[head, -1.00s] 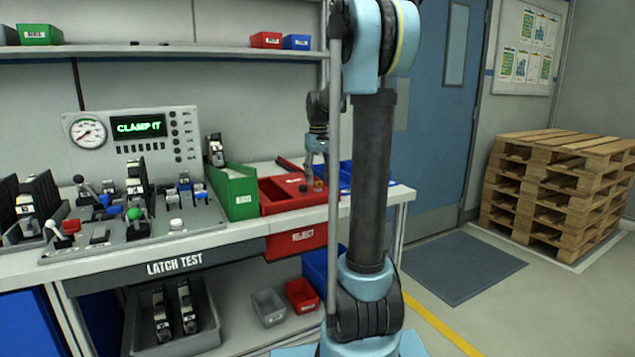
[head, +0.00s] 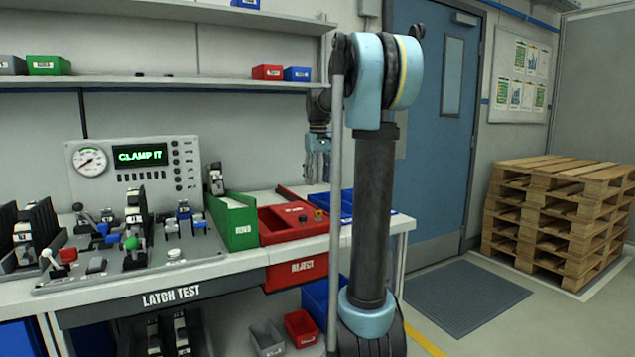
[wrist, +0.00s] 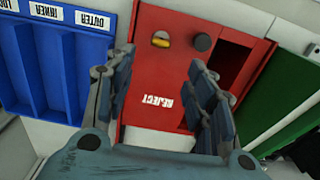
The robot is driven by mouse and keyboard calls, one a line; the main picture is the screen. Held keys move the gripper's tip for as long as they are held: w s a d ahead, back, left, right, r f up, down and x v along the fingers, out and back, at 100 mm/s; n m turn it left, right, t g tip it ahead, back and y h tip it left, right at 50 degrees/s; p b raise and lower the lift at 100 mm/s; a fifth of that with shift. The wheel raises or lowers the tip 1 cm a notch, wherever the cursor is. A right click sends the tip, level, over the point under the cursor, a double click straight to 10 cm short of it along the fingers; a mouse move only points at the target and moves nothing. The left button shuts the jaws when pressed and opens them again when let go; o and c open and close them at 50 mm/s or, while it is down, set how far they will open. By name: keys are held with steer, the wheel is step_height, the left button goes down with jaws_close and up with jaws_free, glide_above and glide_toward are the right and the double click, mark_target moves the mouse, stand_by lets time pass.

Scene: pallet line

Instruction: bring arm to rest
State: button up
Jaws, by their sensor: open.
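My gripper (head: 318,166) hangs fingers down above the right part of the bench, over the red reject bin. In the wrist view my gripper (wrist: 165,100) has its two fingers spread apart with nothing between them. My arm stands upright in the head view and hides part of the blue bin. The red reject bin (head: 280,240) lies below the fingers, and it also shows in the wrist view (wrist: 150,128). A yellow piece (wrist: 160,42) and a dark round piece (wrist: 203,42) show on the bin's far part.
A green bin (head: 237,225) stands left of the red bin and a blue bin (head: 346,204) right of it. The latch test panel (head: 125,250) with levers fills the bench's left. A shelf (head: 170,82) runs above. Stacked pallets (head: 550,215) stand right, past a floor mat (head: 468,297).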

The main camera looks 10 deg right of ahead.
steer(key=s+f+m, duration=0.1)
steer(key=s+f, duration=0.3)
steer(key=s, duration=0.3)
steer(key=s+f+t, duration=0.1)
steer(key=s+f, duration=0.2)
steer(key=s, duration=0.4)
steer(key=s+f+m, duration=0.1)
steer(key=s+f, duration=0.3)
steer(key=s, duration=0.3)
steer(key=s+f+m+t, duration=0.1)
steer(key=s+f, duration=1.3)
steer(key=f, duration=0.2)
steer(key=shift+s+f+m, duration=0.2)
steer(key=shift+f+m, duration=0.05)
steer(key=shift+m, duration=0.05)
steer(key=shift+a, duration=0.1)
steer(key=c, duration=0.4)
steer(key=shift+a, duration=0.1)
